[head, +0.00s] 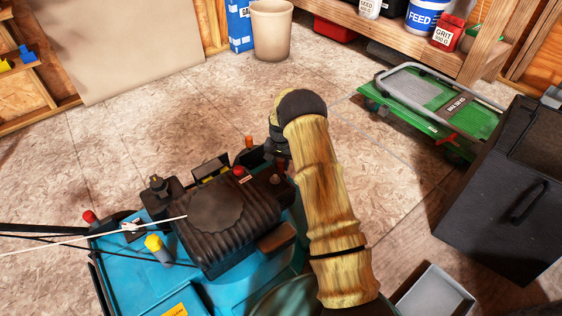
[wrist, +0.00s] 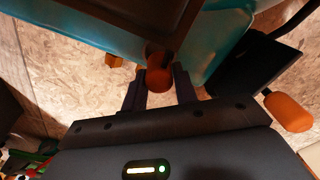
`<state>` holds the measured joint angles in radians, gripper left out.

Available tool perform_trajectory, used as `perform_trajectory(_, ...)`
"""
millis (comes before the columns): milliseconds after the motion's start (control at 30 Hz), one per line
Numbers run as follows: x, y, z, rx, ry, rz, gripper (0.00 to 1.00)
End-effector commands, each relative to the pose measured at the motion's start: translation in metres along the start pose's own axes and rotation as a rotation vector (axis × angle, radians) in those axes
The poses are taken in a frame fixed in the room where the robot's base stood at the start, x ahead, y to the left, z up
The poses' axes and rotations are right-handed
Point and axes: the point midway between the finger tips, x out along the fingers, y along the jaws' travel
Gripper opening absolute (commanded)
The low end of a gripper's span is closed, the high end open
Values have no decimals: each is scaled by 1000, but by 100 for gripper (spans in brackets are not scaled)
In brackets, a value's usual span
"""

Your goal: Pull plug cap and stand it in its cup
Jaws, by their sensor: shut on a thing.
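My gripper (wrist: 159,92) has its two dark fingers either side of a reddish-brown round-ended piece, which looks like the plug cap (wrist: 158,76). The fingers are shut on it. In the wrist view the cap lies just under a brown part of the mower; I cannot tell whether it is still seated. In the head view my arm reaches over the mower (head: 215,225), to the far right end of its black ribbed engine. My wrist and the engine parts hide the fingertips there. I cannot make out the cup for certain.
An orange-topped part (head: 249,142) and a red knob (head: 239,172) stand close to my wrist. An orange handle-like piece (wrist: 288,112) shows at the right in the wrist view. A black box (head: 505,190) and green trolley (head: 430,105) stand right.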

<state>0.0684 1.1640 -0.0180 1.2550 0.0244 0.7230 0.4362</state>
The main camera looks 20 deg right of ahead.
Motion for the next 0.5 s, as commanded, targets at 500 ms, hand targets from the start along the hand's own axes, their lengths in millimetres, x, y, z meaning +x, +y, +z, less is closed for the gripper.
perform_trajectory(500,26,0,0,0,0,0,0)
